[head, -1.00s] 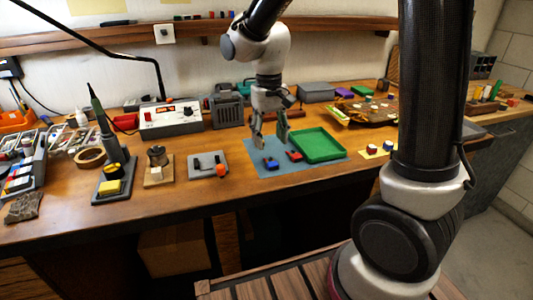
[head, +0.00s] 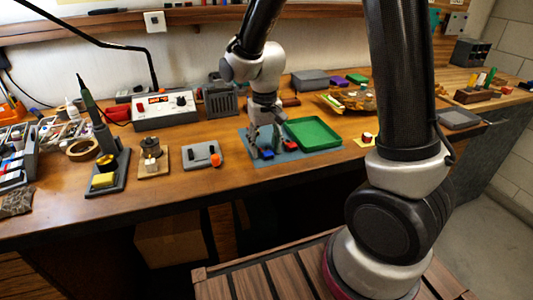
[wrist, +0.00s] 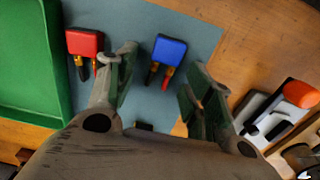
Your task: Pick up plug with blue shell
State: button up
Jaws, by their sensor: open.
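The plug with the blue shell (wrist: 170,50) lies on the blue-grey mat (wrist: 190,20), its metal prongs pointing toward my gripper in the wrist view. It also shows in the head view (head: 266,154). My gripper (wrist: 158,72) is open, its two fingers apart to either side of the blue plug's line, with nothing held. A plug with a red shell (wrist: 85,42) lies on the mat just outside the left finger, near the green tray (wrist: 30,60). Whether a fingertip touches the red plug cannot be told.
The green tray stands to the right of my gripper in the head view (head: 313,146). A grey holder with an orange-capped part (head: 202,155) sits left of the mat. A soldering station (head: 163,109) and iron stand (head: 107,172) are further left.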

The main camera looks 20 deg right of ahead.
jog(key=shift+c, duration=0.2)
jog(key=c, duration=0.8)
